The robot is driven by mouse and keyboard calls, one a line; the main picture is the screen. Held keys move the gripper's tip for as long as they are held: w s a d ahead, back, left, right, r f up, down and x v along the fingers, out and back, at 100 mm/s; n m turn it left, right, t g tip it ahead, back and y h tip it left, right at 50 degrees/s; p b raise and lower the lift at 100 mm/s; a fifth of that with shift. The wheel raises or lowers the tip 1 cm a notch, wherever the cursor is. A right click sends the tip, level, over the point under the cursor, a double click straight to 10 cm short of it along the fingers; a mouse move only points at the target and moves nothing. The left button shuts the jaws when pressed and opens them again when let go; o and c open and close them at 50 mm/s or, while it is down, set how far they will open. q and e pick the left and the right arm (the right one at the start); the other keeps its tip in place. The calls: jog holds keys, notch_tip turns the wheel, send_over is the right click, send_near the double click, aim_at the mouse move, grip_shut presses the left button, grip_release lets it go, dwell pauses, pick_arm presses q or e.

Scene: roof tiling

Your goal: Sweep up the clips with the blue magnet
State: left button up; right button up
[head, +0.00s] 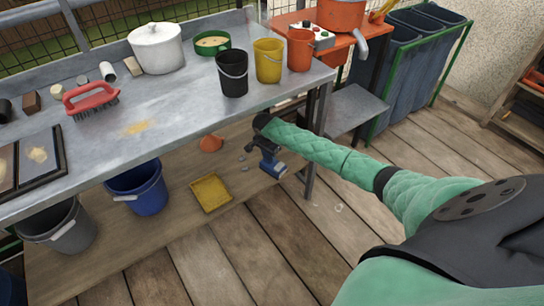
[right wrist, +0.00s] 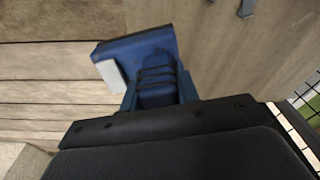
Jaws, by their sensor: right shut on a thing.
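The blue magnet (head: 271,164) is at the right end of the low wooden shelf, under the metal table's front edge. My right gripper (head: 262,147) reaches down to it from above and is shut on it. In the right wrist view the magnet (right wrist: 150,48) shows as a blue block with a pale piece on one side, beyond the jaws (right wrist: 158,88). I cannot tell whether it touches the shelf. Small grey pieces, likely clips (head: 243,168), lie on the shelf just left of the magnet. Grey pieces (right wrist: 246,8) also show in the right wrist view. My left gripper is out of view.
A yellow tray (head: 210,193), an orange piece (head: 210,143), a blue bucket (head: 138,190) and a grey bucket (head: 62,228) are on the low shelf. A table leg (head: 317,140) stands close to the magnet. The metal tabletop (head: 175,105) overhangs the shelf.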

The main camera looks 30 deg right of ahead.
jog(key=shift+f, duration=0.15)
jog(key=shift+f+b, duration=0.25)
jog(key=shift+b, duration=0.4)
jog(key=shift+f+b, duration=0.75)
jog(key=shift+b, duration=0.25)
jog(key=shift+p, duration=0.35)
jog(key=shift+f, duration=0.7)
